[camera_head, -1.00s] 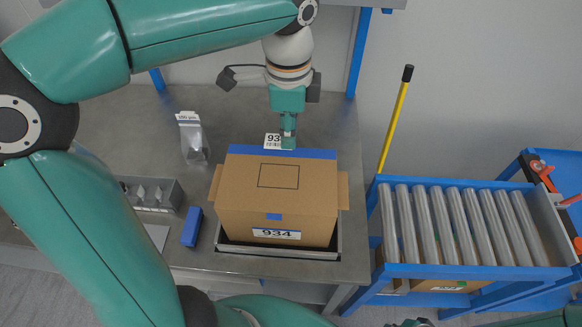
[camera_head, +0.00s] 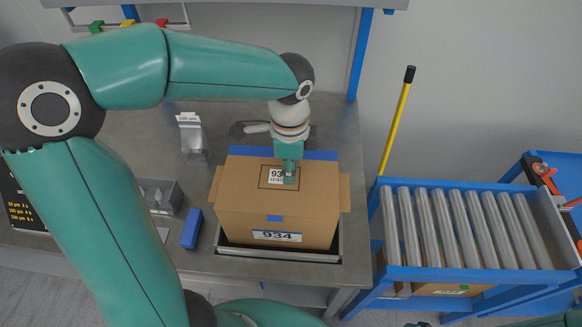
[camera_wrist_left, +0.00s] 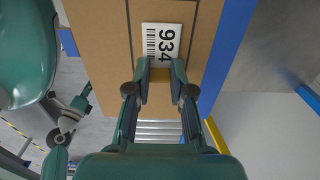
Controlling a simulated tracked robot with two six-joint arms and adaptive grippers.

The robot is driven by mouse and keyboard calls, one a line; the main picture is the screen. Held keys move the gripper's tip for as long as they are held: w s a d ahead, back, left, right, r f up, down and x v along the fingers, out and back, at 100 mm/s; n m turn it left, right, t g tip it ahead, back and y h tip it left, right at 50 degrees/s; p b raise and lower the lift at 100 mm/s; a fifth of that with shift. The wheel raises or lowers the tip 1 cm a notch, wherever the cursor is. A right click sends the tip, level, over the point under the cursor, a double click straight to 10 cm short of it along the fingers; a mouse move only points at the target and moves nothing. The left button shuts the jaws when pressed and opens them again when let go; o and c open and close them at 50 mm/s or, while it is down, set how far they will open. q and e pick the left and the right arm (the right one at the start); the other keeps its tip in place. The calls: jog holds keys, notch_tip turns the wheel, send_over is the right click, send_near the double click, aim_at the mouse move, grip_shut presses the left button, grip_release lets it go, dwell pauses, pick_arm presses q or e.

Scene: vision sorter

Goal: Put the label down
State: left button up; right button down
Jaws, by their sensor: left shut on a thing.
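A white label (camera_head: 276,176) printed with 934 and a barcode is held at the tip of my left gripper (camera_head: 289,179). In the left wrist view the label (camera_wrist_left: 161,45) shows face-on, its near end at the fingertips (camera_wrist_left: 160,80), which are shut on it. The label is over the outlined rectangle on top of the cardboard box (camera_head: 238,190). I cannot tell whether it touches the box. The box has a blue stripe along its far edge and another 934 label (camera_head: 277,236) on its front.
The box stands in a grey tray (camera_head: 280,255) on the grey table. A blue block (camera_head: 192,228), a clear bag (camera_head: 193,140) and a small grey bin (camera_head: 160,196) are to the left. A roller conveyor (camera_head: 460,230) stands to the right.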

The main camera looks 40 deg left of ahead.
pick_arm(q)
jog(key=shift+o, duration=1.1)
jog(key=shift+f, duration=0.15)
jog(key=o, duration=0.5)
jog(key=shift+w, duration=0.1)
jog(key=shift+c, duration=0.2)
notch_tip(320, 180, up, 12)
jog(key=p, duration=0.1)
jog(key=shift+r, duration=0.2)
